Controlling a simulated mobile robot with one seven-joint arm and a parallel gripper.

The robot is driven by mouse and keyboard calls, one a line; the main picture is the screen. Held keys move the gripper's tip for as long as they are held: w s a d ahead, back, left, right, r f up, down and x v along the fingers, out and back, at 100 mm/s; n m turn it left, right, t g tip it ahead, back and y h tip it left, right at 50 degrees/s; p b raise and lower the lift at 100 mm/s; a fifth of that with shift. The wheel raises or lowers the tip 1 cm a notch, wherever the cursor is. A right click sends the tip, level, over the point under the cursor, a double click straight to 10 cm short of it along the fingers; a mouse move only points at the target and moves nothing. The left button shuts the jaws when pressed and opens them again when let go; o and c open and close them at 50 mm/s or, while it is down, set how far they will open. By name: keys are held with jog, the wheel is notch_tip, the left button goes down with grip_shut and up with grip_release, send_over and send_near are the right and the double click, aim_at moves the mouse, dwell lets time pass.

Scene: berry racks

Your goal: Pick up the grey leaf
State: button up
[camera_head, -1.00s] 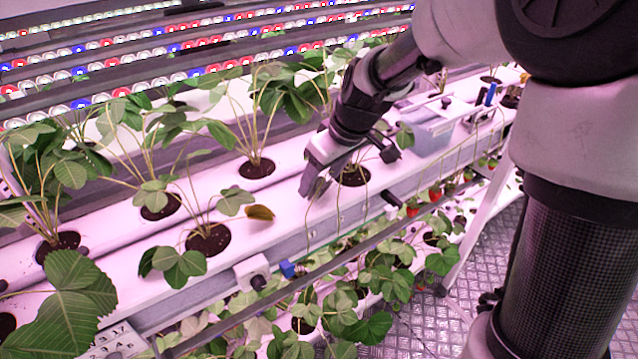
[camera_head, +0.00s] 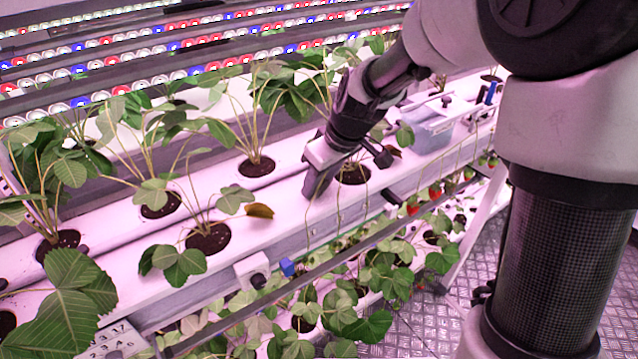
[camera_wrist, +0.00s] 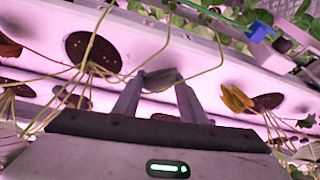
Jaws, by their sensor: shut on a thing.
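My gripper (camera_head: 314,192) is low over the white growing gutter (camera_head: 285,212), beside a planting hole with dark soil (camera_head: 354,175). In the wrist view, my gripper's two fingers (camera_wrist: 160,92) are closed on the grey leaf (camera_wrist: 160,79), which shows between and just beyond the fingertips. I cannot tell whether the leaf still touches the gutter. In the head view the grey leaf is hidden by the gripper.
A yellow-brown leaf (camera_head: 260,211) lies by the left planting hole (camera_head: 208,239). A brown leaf (camera_head: 392,151) is behind the wrist. Thin stems pass close to the fingers. A clear bin (camera_head: 432,133) stands at the right. Strawberry plants crowd the left.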

jog(key=shift+r, duration=0.15)
notch_tip(320, 180, up, 4)
jog(key=shift+f, duration=0.25)
jog(key=s+d+b, duration=0.1)
jog(key=s+d, duration=1.1)
jog(key=d, duration=0.1)
jog(key=shift+s+f+b, duration=0.15)
jog(key=shift+s+b, duration=0.2)
jog(key=shift+b, duration=0.05)
jog(key=shift+o, duration=0.4)
jog(key=shift+a, duration=0.1)
jog(key=shift+c, duration=1.3)
